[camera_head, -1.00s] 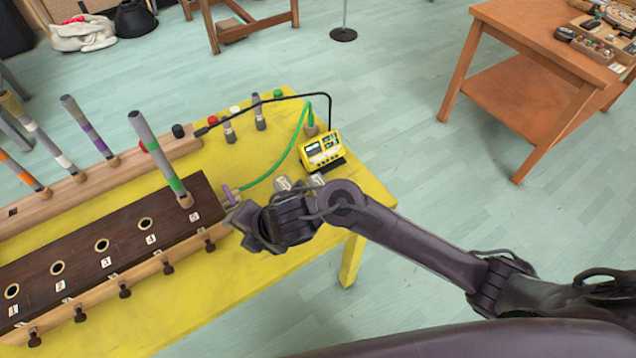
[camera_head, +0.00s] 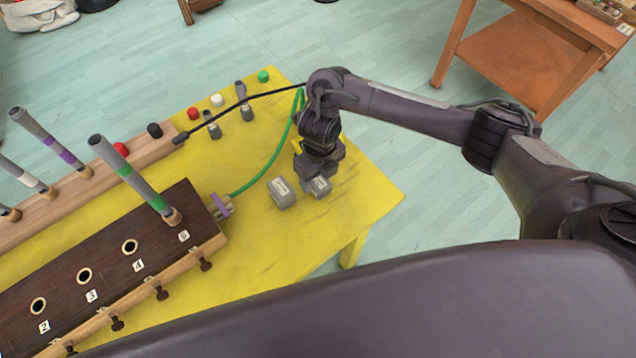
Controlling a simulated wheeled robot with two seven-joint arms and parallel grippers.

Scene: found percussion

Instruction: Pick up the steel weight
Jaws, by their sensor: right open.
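Two small grey metallic blocks sit close together on the yellow table (camera_head: 365,200), right of the dark wooden board. The left block (camera_head: 282,194) is in clear view. The right block (camera_head: 318,188) is partly covered by my right gripper (camera_head: 321,174). I cannot tell which block is the steel weight. My right gripper points down, open, directly over or at the right block. Its fingertips are mostly hidden, so I cannot tell whether they touch the block. My left gripper is not in view.
The dark board (camera_head: 195,205) with numbered holes holds a grey-and-green tube (camera_head: 130,175) upright. A green cable (camera_head: 272,165) curves behind the blocks. Several coloured knobs and small grey pieces stand at the back. The table's right front corner is clear.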

